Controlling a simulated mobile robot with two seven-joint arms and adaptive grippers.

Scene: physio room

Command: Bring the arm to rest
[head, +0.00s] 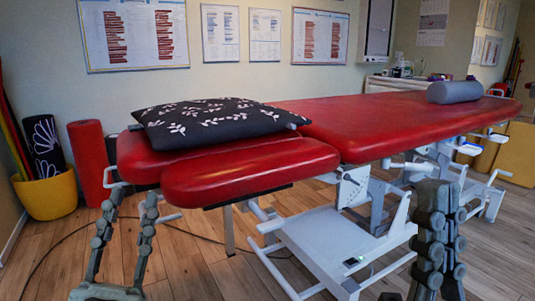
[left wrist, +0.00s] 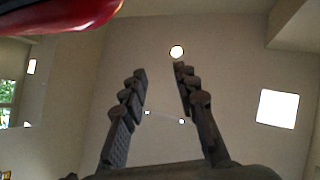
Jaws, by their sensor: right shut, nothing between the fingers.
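My left gripper (head: 132,196) points upward in front of the left end of the red treatment table (head: 400,112), in the head view. Its two fingers stand apart with nothing between them. The left wrist view also shows this gripper (left wrist: 159,70), open and empty against the ceiling. My right gripper (head: 440,187) points upward at the lower right of the head view, in front of the table's frame. Its fingers are close together and hold nothing. Whether either gripper touches the table cannot be told.
A dark patterned cushion (head: 219,122) lies on the table's left end and a grey roll (head: 454,92) on its right end. A yellow tub (head: 47,196) and a red roll (head: 90,160) stand at the left. Wooden floor (head: 190,262) shows between my grippers.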

